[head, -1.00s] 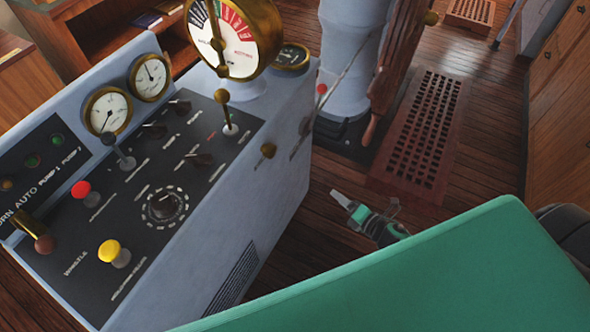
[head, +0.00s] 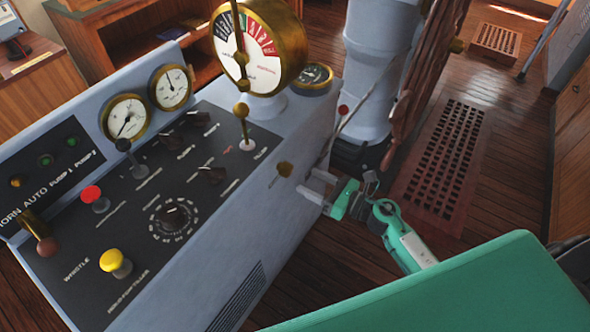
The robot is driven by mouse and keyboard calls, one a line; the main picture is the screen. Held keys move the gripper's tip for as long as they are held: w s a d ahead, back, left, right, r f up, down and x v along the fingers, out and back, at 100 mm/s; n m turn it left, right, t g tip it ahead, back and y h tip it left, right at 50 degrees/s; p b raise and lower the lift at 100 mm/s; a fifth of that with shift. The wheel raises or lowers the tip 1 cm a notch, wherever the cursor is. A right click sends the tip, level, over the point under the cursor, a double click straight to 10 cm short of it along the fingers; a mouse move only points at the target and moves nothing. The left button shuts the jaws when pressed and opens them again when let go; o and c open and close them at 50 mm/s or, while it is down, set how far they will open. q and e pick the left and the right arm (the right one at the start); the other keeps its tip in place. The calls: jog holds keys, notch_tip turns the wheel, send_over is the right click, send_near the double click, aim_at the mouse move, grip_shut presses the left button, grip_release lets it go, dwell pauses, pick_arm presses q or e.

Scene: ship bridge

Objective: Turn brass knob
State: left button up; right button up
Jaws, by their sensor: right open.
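A small brass knob (head: 284,169) sticks out from the right side wall of the grey-blue console (head: 262,205). My right gripper (head: 314,186) is just to the right of this knob and a little lower in the picture. Its two pale fingers are apart and point left toward the console's side wall. Nothing shows between them, and they look clear of the knob. My left gripper is not in view.
The console top carries a lever with a brass ball (head: 241,110), a red button (head: 91,194), a yellow button (head: 111,260) and a large brass-rimmed dial (head: 250,60). A lever with a red tip (head: 343,110) and a grey pedestal (head: 375,75) stand behind my gripper.

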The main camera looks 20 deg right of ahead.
aim_at(291, 172)
jog(key=p+x, duration=0.1)
jog(key=x, duration=0.5)
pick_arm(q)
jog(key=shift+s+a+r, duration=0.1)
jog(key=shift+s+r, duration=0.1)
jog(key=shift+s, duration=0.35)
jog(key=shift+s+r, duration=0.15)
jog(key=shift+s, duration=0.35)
pick_arm(e)
jog(key=c, duration=1)
